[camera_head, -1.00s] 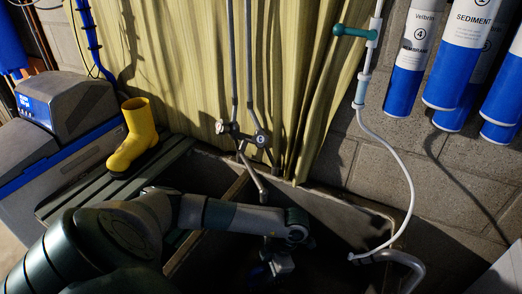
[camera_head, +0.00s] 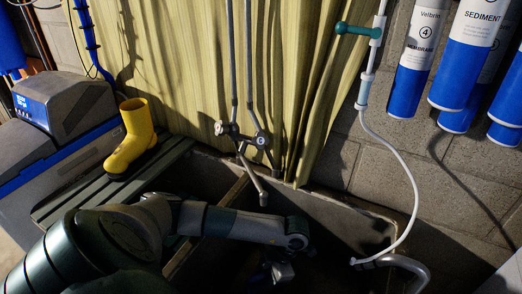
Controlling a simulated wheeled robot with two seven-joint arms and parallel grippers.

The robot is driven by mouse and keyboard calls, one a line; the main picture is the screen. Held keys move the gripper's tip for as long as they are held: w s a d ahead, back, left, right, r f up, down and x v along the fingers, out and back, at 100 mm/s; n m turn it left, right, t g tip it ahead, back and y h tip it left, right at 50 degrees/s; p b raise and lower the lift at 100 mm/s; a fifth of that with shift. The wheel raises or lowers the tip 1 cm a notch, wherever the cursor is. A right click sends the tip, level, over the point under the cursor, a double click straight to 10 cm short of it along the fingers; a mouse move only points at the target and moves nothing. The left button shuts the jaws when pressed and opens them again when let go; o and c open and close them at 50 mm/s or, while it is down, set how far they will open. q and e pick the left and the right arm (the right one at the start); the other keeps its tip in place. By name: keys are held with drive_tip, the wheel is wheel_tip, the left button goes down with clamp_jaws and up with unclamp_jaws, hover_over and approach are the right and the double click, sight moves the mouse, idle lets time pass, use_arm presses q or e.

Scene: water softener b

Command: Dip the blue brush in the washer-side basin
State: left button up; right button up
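A two-part basin with a divider stands below the taps. Its left compartment (camera_head: 200,178) shows partly behind my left arm, and its right compartment (camera_head: 345,225) is deep and dark. My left arm crosses the front from the left. My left gripper (camera_head: 280,272) hangs down inside the right compartment, in deep shadow. A dark blue patch shows beside the gripper; I cannot tell whether it is the blue brush or part of the gripper. The fingertips are too dark to read. No blue brush can be clearly made out. My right gripper is not in view.
Taps with a spout (camera_head: 242,137) hang over the divider. A yellow boot (camera_head: 132,138) stands on a slatted board (camera_head: 100,188) left of the basin, beside a grey and blue machine (camera_head: 62,105). A white hose (camera_head: 404,170) and curved pipe (camera_head: 408,264) are at right; blue-white canisters (camera_head: 468,55) hang above.

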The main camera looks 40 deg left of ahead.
use_arm(q)
drive_tip(key=shift+w+d, duration=0.1)
drive_tip(key=shift+d, duration=0.1)
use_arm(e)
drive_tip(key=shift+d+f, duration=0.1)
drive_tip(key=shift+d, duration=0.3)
use_arm(q)
drive_tip(key=shift+d, duration=0.3)
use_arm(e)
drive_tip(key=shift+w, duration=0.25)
use_arm(q)
drive_tip(key=shift+w, duration=0.1)
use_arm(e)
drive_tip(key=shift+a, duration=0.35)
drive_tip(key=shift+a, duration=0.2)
use_arm(q)
drive_tip(key=shift+a, duration=0.15)
